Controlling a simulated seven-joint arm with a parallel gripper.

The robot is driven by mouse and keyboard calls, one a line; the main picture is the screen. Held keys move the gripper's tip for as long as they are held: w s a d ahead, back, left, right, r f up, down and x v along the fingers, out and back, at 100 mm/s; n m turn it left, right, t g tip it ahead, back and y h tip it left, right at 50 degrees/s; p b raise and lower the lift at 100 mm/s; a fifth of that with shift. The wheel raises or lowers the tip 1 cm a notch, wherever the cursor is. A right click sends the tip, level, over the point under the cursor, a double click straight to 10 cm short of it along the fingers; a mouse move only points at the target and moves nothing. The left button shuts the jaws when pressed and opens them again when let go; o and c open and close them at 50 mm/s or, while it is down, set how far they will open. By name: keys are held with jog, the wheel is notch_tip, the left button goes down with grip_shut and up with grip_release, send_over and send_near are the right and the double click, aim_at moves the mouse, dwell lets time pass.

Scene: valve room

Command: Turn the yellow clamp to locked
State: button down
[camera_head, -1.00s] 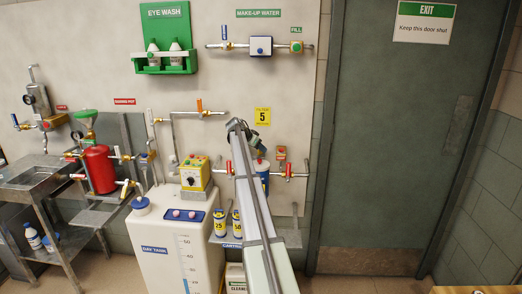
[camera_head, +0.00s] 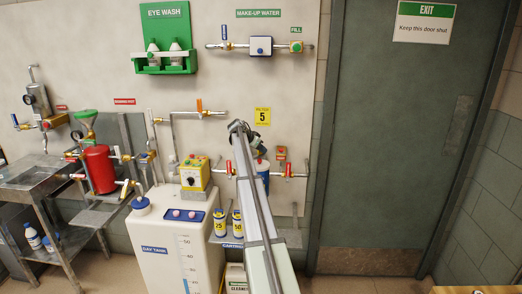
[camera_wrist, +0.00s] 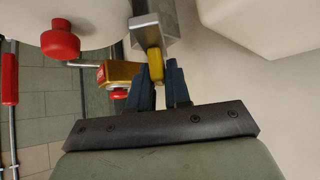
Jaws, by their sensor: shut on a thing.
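In the wrist view, the yellow clamp (camera_wrist: 154,64) is a small yellow tab at the end of a grey metal block. My gripper (camera_wrist: 160,72) has its two dark blue fingers on either side of this tab and is shut on it. How far the clamp is turned cannot be told. In the head view, my arm covers the gripper and the yellow clamp. A blue filter housing (camera_head: 263,168) shows partly beside the arm's far end.
In the wrist view, a brass valve body (camera_wrist: 120,74) and a red knob (camera_wrist: 60,40) are left of my fingers. In the head view, a yellow pump box (camera_head: 195,178) stands left of my arm, and a red-handled valve (camera_head: 289,169) is to the right.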

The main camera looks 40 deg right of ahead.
jog(key=shift+n+t, duration=0.3)
jog(key=shift+n, duration=0.1)
jog(key=n+t, duration=0.2)
jog(key=n, duration=0.1)
jog(key=shift+s, duration=0.1)
jog(key=shift+n+t+y, duration=0.65)
jog(key=shift+n+t, duration=0.25)
jog(key=shift+n, duration=0.4)
jog(key=shift+n+t+y, duration=0.65)
jog(key=shift+n+t, duration=0.25)
jog(key=shift+n, duration=0.4)
jog(key=c, duration=1.2)
grip_release()
jog(key=shift+o, duration=0.2)
jog(key=v, duration=1.3)
jog(key=shift+r, duration=0.3)
